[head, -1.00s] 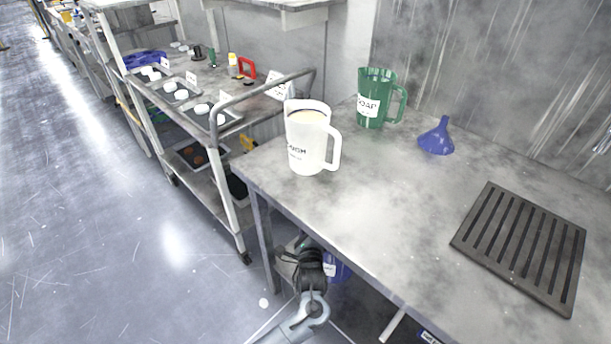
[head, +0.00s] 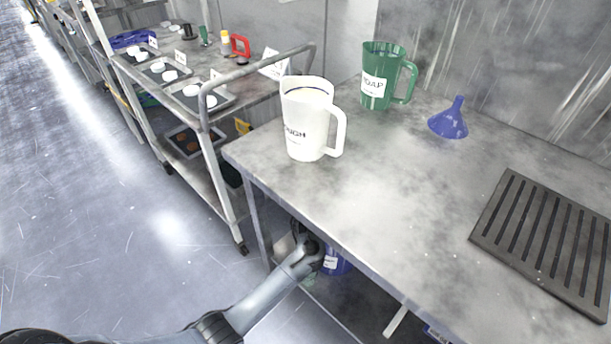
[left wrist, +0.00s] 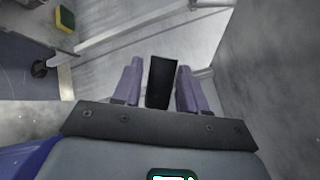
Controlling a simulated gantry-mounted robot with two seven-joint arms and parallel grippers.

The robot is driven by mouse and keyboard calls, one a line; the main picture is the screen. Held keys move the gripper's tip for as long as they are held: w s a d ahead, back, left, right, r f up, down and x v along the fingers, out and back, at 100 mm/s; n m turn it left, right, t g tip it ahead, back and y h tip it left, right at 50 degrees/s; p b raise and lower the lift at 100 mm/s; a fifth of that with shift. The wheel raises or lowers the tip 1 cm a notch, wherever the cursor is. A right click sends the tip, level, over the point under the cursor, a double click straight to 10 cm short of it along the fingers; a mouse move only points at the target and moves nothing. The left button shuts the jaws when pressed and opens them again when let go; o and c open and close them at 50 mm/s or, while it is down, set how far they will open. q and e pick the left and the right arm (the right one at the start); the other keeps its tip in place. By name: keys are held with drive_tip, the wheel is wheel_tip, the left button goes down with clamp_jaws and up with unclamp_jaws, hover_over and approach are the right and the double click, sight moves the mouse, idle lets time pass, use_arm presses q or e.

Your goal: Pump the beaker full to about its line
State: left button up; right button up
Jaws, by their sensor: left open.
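A white jug lettered "…UGH" (head: 305,130) stands upright at the bench's near left corner. A green jug labelled "SOAP" (head: 374,85) stands behind it. I cannot tell whether either is the beaker, and no pump is clearly seen. A blue container with a white label (head: 338,264) is partly visible below the bench edge. My left arm reaches under the bench beside it, and the bench edge hides the gripper in the head view. In the left wrist view my left gripper (left wrist: 160,68) is open, with a dark block (left wrist: 160,84) between the fingers; I cannot tell what it is.
A blue funnel (head: 449,122) and a dark slotted grate (head: 545,240) lie on the bench (head: 400,180). A cart with a rail (head: 225,88) and trays stands to the left. Its lower shelf is close to my arm. The floor at left is clear.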

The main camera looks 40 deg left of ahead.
use_arm(q)
drive_tip(key=shift+w+a, duration=0.5)
clamp_jaws()
